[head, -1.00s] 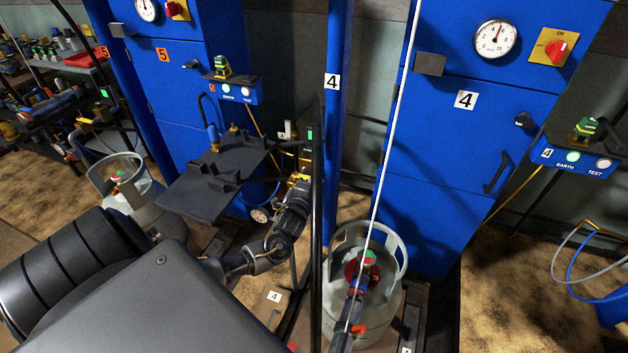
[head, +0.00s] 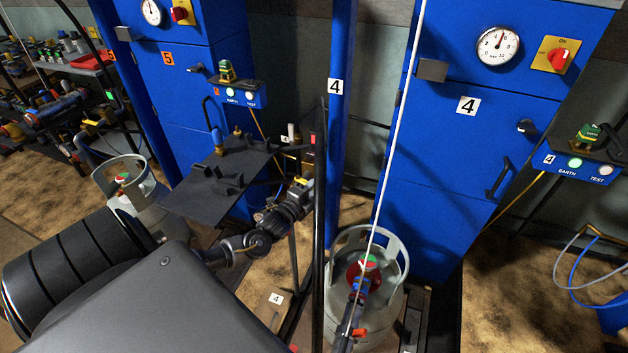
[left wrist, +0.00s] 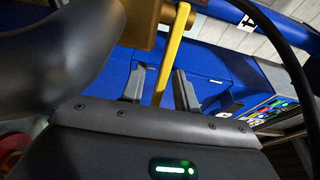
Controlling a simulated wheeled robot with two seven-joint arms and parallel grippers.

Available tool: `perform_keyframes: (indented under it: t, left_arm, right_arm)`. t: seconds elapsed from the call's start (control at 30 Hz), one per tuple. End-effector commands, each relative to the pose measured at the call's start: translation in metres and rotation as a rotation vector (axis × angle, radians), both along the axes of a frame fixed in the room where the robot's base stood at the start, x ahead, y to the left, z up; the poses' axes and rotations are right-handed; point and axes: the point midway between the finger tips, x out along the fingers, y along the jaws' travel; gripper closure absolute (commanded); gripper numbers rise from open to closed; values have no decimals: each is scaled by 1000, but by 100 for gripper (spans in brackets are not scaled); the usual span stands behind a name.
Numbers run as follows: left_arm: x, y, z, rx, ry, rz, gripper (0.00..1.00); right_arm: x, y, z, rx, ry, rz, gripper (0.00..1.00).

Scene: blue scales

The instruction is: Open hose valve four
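A yellow lever (left wrist: 173,50) hangs from a brass valve body (left wrist: 150,20) in the left wrist view. My left gripper (left wrist: 160,85) is open, with the lever between its two dark fingers and a gap showing on the left finger's side. Contact with the right finger cannot be told. In the head view my left gripper (head: 303,188) is beside the blue post (head: 343,130) marked 4, with a bit of yellow at its tip. The valve is mostly hidden there by the gripper and a dark upright hose. My right gripper is not in view.
A grey gas cylinder (head: 390,310) with a red-and-blue fitting stands below the blue cabinet (head: 455,150) marked 4. A dark shelf plate (head: 215,185) lies left of my gripper. A thin white line (head: 395,150) crosses the view. A dark hose (left wrist: 285,50) arches close by.

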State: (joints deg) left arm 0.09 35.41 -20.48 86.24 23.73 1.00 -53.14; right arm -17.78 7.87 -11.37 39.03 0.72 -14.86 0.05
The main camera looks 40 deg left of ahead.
Motion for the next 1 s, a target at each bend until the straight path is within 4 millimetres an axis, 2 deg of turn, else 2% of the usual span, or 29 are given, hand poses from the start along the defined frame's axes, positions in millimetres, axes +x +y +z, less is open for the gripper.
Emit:
perform_keyframes:
  t: [0.17,0.27,0.5,0.7,1.0]
  left_arm:
    - [-8,0,-1,0,2,0,69]
    - [-23,-1,-1,1,2,-1,69]
    - [-71,-5,-2,0,3,0,69]
    - [-99,-7,-1,0,2,0,69]
    - [-108,-7,0,1,0,0,69]
  right_arm:
    - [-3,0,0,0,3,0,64]
    - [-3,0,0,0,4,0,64]
    - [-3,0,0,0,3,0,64]
    - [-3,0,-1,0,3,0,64]
    - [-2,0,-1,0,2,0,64]
